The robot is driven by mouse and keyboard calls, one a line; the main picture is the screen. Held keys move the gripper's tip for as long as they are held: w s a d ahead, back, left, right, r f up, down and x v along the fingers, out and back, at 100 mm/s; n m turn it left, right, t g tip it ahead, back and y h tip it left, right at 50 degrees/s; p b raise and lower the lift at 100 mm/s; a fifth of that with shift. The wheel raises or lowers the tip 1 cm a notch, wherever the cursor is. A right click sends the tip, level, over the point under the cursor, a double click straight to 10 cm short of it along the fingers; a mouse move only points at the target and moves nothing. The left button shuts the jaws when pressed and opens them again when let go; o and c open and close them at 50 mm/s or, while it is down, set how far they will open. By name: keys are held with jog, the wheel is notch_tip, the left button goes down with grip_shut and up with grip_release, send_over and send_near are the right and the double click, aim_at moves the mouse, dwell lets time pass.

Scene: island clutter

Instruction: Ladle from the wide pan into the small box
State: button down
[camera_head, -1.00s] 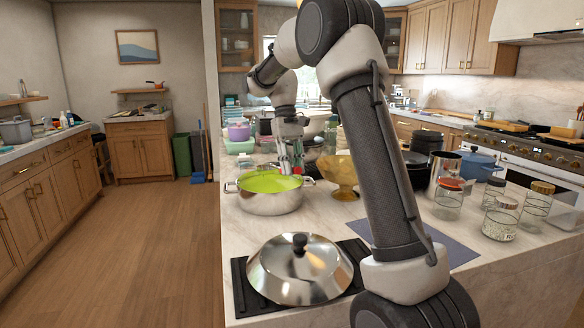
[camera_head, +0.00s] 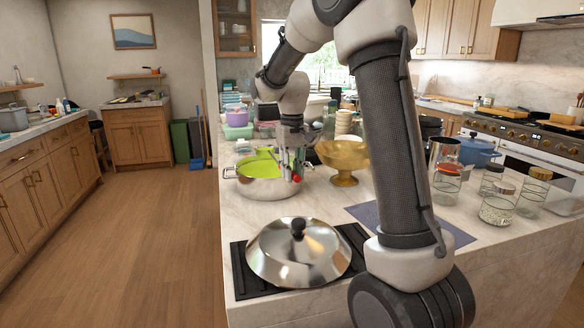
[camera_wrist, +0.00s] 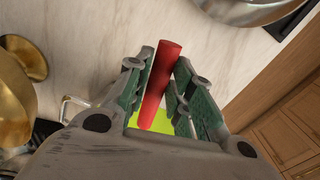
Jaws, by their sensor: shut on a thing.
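The wide pan (camera_head: 262,190) is a steel pot holding lime-green contents, on the island beyond the domed lid. My gripper (camera_head: 293,170) is over the pan's right side, pointing down. It is shut on a red handle (camera_wrist: 160,82), taken to be the ladle's, whose red end also shows in the head view (camera_head: 297,178). The handle stands slightly tilted between the green finger pads in the wrist view. The ladle's bowl is not visible. A lime patch (camera_wrist: 150,118) shows below the fingers. I cannot make out the small box with certainty.
A gold footed bowl (camera_head: 343,157) stands close right of the pan. A steel lid (camera_head: 300,258) lies on a black mat in front. Glass jars (camera_head: 497,204) and a blue pot (camera_head: 476,152) are at the right. Some bare counter lies between pan and lid.

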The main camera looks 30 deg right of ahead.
jog(key=shift+r, duration=0.1)
jog(key=shift+r, duration=1.9)
